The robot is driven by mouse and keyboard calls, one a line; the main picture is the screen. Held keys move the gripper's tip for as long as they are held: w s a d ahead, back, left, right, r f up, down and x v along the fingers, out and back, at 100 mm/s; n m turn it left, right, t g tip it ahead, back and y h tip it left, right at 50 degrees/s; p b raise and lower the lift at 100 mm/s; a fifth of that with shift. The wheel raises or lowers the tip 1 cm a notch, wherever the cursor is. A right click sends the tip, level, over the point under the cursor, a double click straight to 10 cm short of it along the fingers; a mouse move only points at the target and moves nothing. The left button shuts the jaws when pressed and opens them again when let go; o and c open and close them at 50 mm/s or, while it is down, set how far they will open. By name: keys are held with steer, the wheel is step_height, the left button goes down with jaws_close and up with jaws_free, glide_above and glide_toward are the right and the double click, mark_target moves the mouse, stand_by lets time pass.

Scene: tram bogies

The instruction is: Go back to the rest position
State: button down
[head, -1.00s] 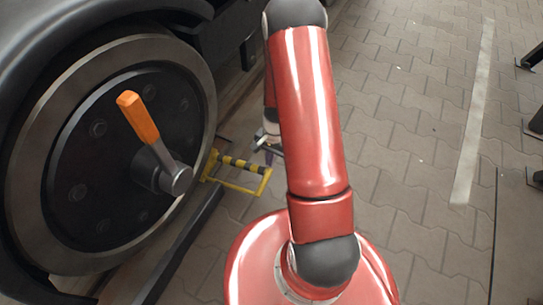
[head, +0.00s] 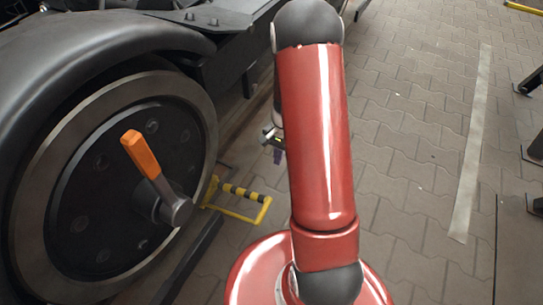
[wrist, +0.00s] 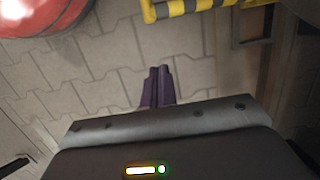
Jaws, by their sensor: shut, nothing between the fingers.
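My gripper (wrist: 158,75) points down over the paving in the wrist view, its two dark purple fingers close together with nothing between them. In the head view my gripper (head: 278,156) shows only in part, beside my red arm, which hides the rest of it. It hangs above and to the right of the yellow-and-black striped barrier, apart from it.
A large bogie wheel (head: 45,200) with an orange-handled lever (head: 141,155) stands at the left. The low striped barrier (head: 240,195) is beside it and also shows in the wrist view (wrist: 190,8). Paving right of my arm is clear up to a pale strip (head: 472,150).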

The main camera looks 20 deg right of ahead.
steer(key=shift+r, duration=0.2)
steer(key=s+a+r+n+t+h+p, duration=0.1)
steer(key=s+a+r+n+t+p, duration=0.15)
steer(key=r, duration=0.95)
steer(key=s+a+r+n+t+p, duration=0.1)
steer(key=a+r+n+p, duration=0.2)
steer(key=r, duration=0.9)
steer(key=s+a+r+n+t+h+p, duration=0.1)
steer(key=s+a+r+n+t+p, duration=0.2)
steer(key=s+r, duration=1.1)
steer(key=shift+s+a+r+n, duration=0.3)
steer(key=shift+a+r+n, duration=0.55)
steer(key=shift+r+n, duration=0.1)
steer(key=shift+f+t, duration=0.1)
steer(key=shift+t, duration=0.15)
